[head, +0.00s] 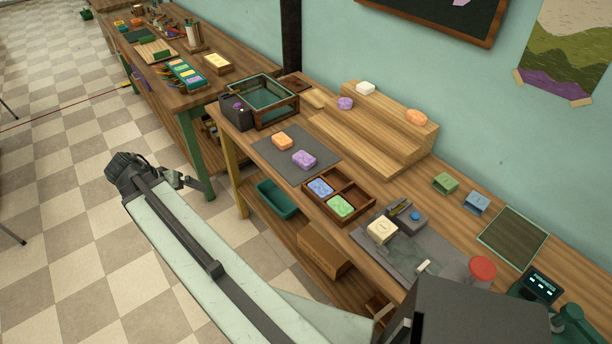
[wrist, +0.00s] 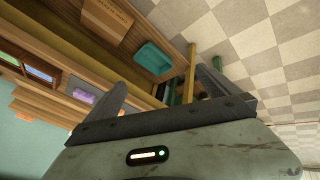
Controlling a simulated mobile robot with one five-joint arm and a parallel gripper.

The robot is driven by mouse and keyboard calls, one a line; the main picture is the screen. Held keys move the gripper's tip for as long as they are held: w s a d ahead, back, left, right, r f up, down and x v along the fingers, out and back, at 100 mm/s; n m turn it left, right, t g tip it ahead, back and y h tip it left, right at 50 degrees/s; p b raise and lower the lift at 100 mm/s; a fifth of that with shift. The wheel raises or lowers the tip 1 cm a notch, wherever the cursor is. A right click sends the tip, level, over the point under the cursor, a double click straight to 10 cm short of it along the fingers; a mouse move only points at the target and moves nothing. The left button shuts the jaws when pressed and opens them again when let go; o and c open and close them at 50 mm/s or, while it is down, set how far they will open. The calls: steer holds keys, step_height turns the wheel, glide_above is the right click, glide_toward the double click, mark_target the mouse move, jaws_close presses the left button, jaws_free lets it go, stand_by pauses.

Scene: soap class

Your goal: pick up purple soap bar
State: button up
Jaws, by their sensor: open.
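A purple soap bar (head: 304,160) lies on a dark grey mat (head: 270,151) on the workbench, in front of an orange bar (head: 282,141). A second purple bar (head: 345,103) sits on the wooden stepped stand. My gripper (head: 190,182) is out over the floor, left of the bench's front edge, apart from both bars. In the wrist view my gripper (wrist: 160,90) has its two fingers spread, with nothing between them. A purple bar (wrist: 83,97) shows at the left there, beyond the bench edge; I cannot tell surely which one.
A divided wooden tray (head: 367,206) holds a blue bar (head: 320,187) and a green bar (head: 340,205). A glass-sided box (head: 285,108) stands behind the mat. A teal bin (head: 278,199) is on the lower shelf.

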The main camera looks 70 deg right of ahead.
steer(key=s+d+f+m+g+h+b, duration=0.1)
steer(key=s+d+f+m+g+b, duration=0.2)
steer(key=s+d, duration=0.45)
steer(key=s+d+f+m+h+b, duration=0.15)
steer(key=s+d+m, duration=0.3)
steer(key=d, duration=0.55)
steer(key=m+g+h+b, duration=0.2)
steer(key=m+b, duration=0.2)
glide_toward(303, 158)
steer(key=shift+w+d+f, duration=0.15)
steer(key=shift+d+f, duration=0.35)
steer(key=shift+d, duration=0.05)
steer(key=shift+d+r+m+g+p, duration=0.15)
steer(key=shift+r+m+g+p, duration=0.05)
steer(key=shift+m+g+p, duration=0.1)
steer(key=b+x, duration=0.1)
steer(key=x, duration=0.1)
steer(key=shift+s+f+y, duration=0.25)
steer(key=shift+s, duration=0.05)
steer(key=b+x, duration=0.2)
steer(key=x, duration=0.3)
steer(key=shift+s+d+b, duration=0.2)
steer(key=shift+b, duration=0.15)
steer(key=shift+r, duration=0.2)
steer(key=c, duration=1.6)
steer(key=shift+o, duration=0.2)
step_height(303, 158, up, 10)
steer(key=p, duration=1)
